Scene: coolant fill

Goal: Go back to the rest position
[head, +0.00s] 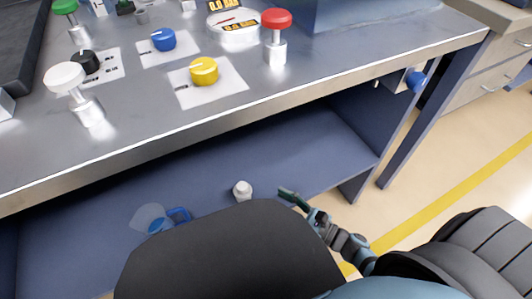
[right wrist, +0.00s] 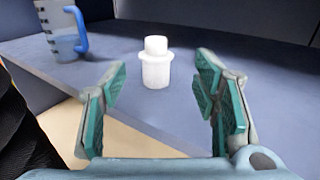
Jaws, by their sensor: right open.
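My right gripper (head: 303,205) is in front of the lower shelf of the bench, at the right of the white piece. In the right wrist view its green-padded fingers (right wrist: 162,100) are spread wide with nothing between them. A small white piece with a narrower top (head: 242,190) stands upright on the shelf, beyond the fingertips; it also shows in the right wrist view (right wrist: 156,68). My left gripper is not in view.
A clear jug with a blue handle (head: 180,214) stands on the blue lower shelf (head: 285,150); it shows in the right wrist view (right wrist: 62,40). The metal benchtop (head: 140,128) above carries a yellow knob (head: 204,71) and a red knob (head: 276,20). Floor is open at right.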

